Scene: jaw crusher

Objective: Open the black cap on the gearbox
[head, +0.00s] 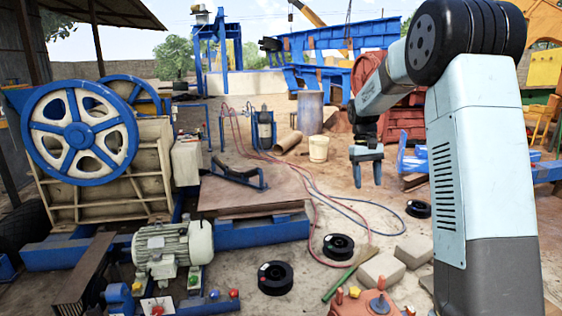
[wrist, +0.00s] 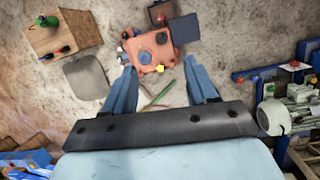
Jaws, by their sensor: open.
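The gearbox (wrist: 140,43) is an orange-red housing on the ground, seen from above in the wrist view. In the head view the gearbox (head: 361,304) is cut off by the bottom edge. My gripper (head: 367,180) is open and empty, pointing down, in the air well above the ground. In the wrist view its two blue fingers stand apart on either side below the gearbox.
A wooden box (wrist: 45,38) with bottles and a grey block (wrist: 86,82) lie left of the gearbox in the wrist view. In the head view, black spools (head: 275,278), pale stone blocks (head: 381,270) and hoses (head: 318,215) lie on the sand. A motor (head: 172,250) stands left.

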